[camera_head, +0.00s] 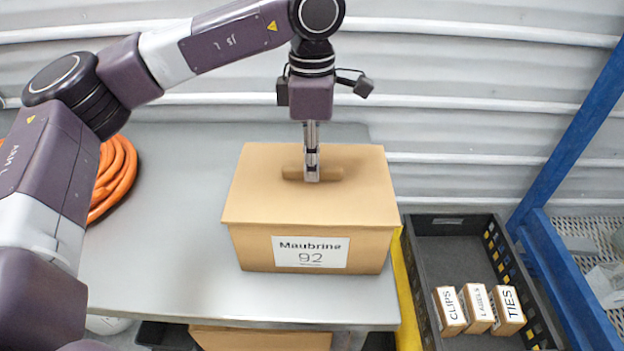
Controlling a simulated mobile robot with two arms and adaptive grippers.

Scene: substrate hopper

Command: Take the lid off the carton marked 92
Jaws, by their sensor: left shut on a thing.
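The carton marked 92 (262,253) stands on the grey table, with a white label reading "Maubrine 92" on its front. Its flat tan lid (260,205) lies on top of the carton, its front edge jutting slightly over the front wall. A wooden bar handle (331,173) is on the lid's middle. My left gripper (312,175) points straight down and is shut on the handle. My right gripper is not in view.
The grey table (150,240) is clear left of the carton, with an orange coiled hose (117,178) at its left back. Right of it, a black crate (450,245) holds small boxes marked CLIPS (450,311), LABELS (477,308) and TIES (508,310). A blue frame (563,155) stands at the far right.

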